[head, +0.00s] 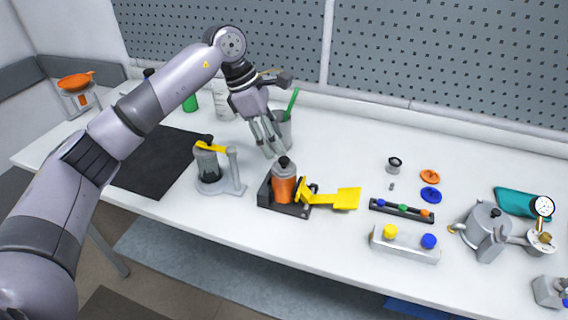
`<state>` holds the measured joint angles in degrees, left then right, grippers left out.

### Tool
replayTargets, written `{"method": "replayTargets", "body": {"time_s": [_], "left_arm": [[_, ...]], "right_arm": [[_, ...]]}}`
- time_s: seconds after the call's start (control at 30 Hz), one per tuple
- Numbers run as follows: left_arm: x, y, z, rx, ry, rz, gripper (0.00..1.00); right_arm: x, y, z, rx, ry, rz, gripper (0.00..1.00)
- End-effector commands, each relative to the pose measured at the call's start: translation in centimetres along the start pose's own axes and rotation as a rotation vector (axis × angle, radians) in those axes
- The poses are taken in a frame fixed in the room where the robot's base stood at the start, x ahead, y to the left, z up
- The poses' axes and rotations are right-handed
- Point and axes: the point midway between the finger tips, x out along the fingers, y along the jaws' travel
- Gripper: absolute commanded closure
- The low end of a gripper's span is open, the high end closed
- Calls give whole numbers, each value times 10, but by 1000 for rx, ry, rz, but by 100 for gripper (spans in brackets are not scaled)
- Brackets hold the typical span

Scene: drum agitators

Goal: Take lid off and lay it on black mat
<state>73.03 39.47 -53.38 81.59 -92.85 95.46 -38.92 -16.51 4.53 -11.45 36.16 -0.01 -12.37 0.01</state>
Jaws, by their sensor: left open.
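The black mat (150,165) lies flat on the left part of the table, partly hidden behind my left arm. An orange jar (284,190) with a grey top and a black knob (284,162) stands upright in a black holder (268,197). A grey pot (488,226) with a dark knobbed top stands at the right. I cannot tell for sure which top is the task's lid. My left gripper (270,146) is open and empty, pointing down just behind and above the orange jar, apart from its knob. My right gripper is out of view.
A yellow lever (335,198) sticks out right of the holder. A clear vessel on a grey stand (221,187) stands between mat and jar. A cup with a green tool (284,125) is close behind my left gripper. A grey block with yellow and blue knobs (405,246) sits front right.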

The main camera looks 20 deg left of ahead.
Motion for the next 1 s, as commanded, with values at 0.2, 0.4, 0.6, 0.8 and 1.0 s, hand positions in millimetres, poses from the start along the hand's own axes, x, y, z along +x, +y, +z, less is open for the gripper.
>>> {"method": "replayTargets", "body": {"time_s": [0.2,0.4,0.6,0.8,1.0], "left_arm": [[25,-4,2,1,1,-6,54],[49,-4,1,1,1,-2,54],[52,-4,1,1,0,0,54],[52,-4,1,1,0,0,64],[52,-3,1,1,0,0,77]], "right_arm": [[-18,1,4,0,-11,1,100],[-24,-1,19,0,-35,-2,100],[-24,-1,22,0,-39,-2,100],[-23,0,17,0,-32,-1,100],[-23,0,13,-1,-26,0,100]]}}
